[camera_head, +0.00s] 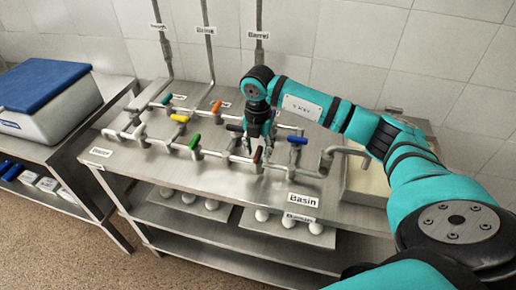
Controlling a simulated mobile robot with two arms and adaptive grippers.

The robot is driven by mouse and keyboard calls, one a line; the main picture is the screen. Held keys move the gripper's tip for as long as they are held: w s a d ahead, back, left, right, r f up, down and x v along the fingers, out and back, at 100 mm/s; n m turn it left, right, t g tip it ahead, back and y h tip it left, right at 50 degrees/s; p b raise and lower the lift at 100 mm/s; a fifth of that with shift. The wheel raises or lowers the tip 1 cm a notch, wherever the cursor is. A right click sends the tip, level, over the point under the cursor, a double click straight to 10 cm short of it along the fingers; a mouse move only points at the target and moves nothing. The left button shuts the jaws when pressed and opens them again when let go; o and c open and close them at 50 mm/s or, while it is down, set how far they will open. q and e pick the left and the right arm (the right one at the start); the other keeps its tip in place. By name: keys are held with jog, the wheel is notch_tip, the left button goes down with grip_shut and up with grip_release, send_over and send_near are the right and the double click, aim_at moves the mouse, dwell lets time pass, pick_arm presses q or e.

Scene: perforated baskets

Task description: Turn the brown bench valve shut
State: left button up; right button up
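The brown valve handle (257,155) sits on the front pipe run of the steel bench, near its right part. It looks small and stands roughly upright. My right gripper (262,138) points down just behind and above the brown handle. From this angle I cannot tell whether its fingers touch the handle, or whether they are open or shut. The gripper partly hides the pipes behind it. My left gripper is not in view.
Other handles stand close by: blue (297,140) to the right, black (234,127), green (194,141), yellow (180,118) and orange (216,106) to the left. A bent spout (350,151) reaches over a basin at the right. A blue-lidded cooler (45,85) stands far left.

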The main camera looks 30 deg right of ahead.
aim_at(258, 152)
notch_tip(258, 152, up, 12)
dwell(0.6)
